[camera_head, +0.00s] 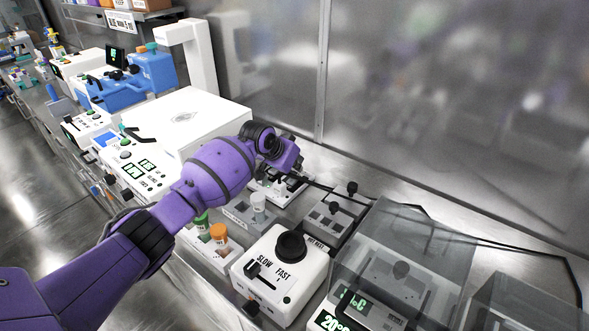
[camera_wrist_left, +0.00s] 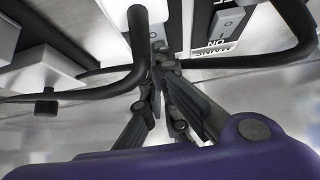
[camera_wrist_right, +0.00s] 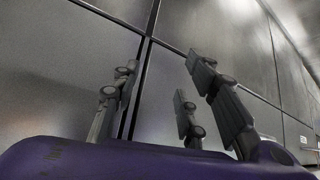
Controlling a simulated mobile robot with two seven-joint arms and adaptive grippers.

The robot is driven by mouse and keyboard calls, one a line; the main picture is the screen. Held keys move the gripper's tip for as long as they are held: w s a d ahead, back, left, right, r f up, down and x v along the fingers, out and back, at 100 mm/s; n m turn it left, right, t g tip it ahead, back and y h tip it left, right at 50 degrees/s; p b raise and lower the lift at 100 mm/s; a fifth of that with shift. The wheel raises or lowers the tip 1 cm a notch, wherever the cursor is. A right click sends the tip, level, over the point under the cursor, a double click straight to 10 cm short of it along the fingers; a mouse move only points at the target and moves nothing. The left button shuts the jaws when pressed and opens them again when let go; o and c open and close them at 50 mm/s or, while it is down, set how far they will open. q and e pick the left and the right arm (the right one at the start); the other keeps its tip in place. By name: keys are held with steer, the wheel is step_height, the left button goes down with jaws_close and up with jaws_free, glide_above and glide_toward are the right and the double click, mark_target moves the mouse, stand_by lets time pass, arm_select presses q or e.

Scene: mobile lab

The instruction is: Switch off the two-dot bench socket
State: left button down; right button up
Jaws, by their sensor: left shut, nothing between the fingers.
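The bench socket unit (camera_head: 268,193) is a small box on the bench, largely hidden under my left gripper (camera_head: 292,166) in the head view. In the left wrist view a rocker switch (camera_wrist_left: 229,21) sits on a dark plate beside an upside-down MAINS ON label (camera_wrist_left: 212,48). Another switch area is mostly hidden behind the fingertips. I cannot make out any dots. My left gripper (camera_wrist_left: 160,55) is shut and empty, its tips close to the panel; contact is unclear. My right gripper (camera_wrist_right: 160,72) is open and empty, in front of grey panels.
Black cables (camera_wrist_left: 135,50) pass close on both sides of the left fingers. A SLOW/FAST device (camera_head: 282,272), capped vials (camera_head: 219,233) and a clear-covered device (camera_head: 405,260) stand nearby. A large white instrument (camera_head: 185,125) and steel back wall (camera_head: 450,110) bound the space.

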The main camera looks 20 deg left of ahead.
mark_target(296, 178)
steer(key=shift+s, duration=0.2)
arm_select(q)
steer(key=p+v, duration=0.4)
steer(key=v, duration=0.8)
steer(key=shift+s+a+f, duration=0.1)
steer(key=shift+f, duration=0.05)
steer(key=shift+s+a+r, duration=0.25)
steer(key=shift+s+r, duration=0.05)
steer(key=shift+s, duration=0.25)
arm_select(e)
steer(key=r, duration=0.1)
steer(key=w+a+r, duration=0.1)
steer(key=r, duration=0.2)
steer(key=shift+w+a+r, duration=0.15)
steer(key=shift+w+a, duration=0.1)
steer(key=shift+w, duration=0.05)
steer(key=shift+w+a+r, duration=0.1)
steer(key=shift+w+r, duration=0.05)
steer(key=shift+a, duration=0.1)
